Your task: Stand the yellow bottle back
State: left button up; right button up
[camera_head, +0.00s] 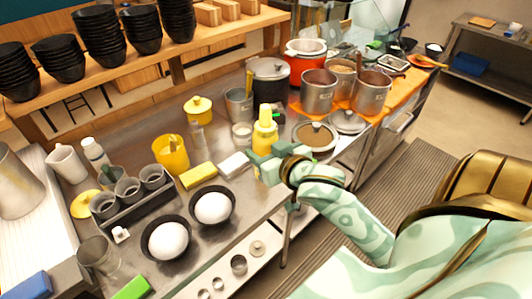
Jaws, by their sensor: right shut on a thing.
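The yellow bottle (264,134) has a narrow yellow top and looks upright over the metal counter. My right gripper (264,157) comes in from the right and is shut on the lower part of the bottle. The fingers hide the bottle's base, so I cannot tell whether it touches the counter. My left gripper is not in view.
Two black bowls with white rounded contents, one a bowl (187,232), stand at the front. A yellow sponge (198,175) and a white block (234,164) lie left of the gripper. Metal pots (318,93) stand behind.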

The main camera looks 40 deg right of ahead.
notch_tip(320, 180, down, 7)
jog(key=shift+r, duration=0.1)
